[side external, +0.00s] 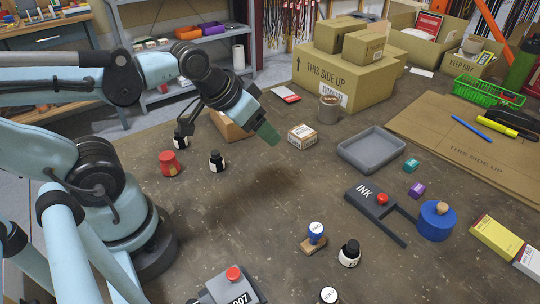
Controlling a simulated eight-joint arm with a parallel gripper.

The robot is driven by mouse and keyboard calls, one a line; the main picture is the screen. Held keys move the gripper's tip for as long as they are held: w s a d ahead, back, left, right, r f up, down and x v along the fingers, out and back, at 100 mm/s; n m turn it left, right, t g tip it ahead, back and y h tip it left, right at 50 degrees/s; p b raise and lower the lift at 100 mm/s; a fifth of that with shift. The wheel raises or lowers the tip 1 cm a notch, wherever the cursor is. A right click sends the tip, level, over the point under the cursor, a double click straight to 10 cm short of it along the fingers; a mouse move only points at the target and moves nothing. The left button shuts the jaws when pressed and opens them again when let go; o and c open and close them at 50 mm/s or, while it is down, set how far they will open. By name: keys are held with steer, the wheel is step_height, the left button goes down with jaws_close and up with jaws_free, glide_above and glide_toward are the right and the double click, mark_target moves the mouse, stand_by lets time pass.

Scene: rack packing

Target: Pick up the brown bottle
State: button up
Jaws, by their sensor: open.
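My gripper (268,134), with a green fingertip showing, hangs above the table near its middle, open and holding nothing I can see. No bottle is clearly brown. Small dark bottles with white labels stand on the table: one (217,162) below and left of my gripper, one (181,140) farther left beside the arm, and one (349,254) at the front. Another white-topped one (329,295) is cut off by the bottom edge. A brownish round object (329,109) stands behind the gripper; I cannot tell whether it is a bottle. My gripper appears apart from all of these.
The table's middle is clear.

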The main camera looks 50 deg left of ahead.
steer(key=s+a+g, duration=0.2)
steer(key=a, duration=0.3)
steer(key=m+g, duration=0.2)
steer(key=g, duration=0.2)
glide_toward(215, 152)
steer(key=shift+w+a+f, duration=0.1)
steer(key=shift+w+f, duration=0.1)
steer(key=shift+f, duration=1.3)
steer(key=shift+w+f, duration=0.25)
steer(key=shift+f, duration=1.3)
steer(key=shift+w+f, duration=0.1)
steer(key=shift+f, duration=2.85)
steer(key=c, duration=1.1)
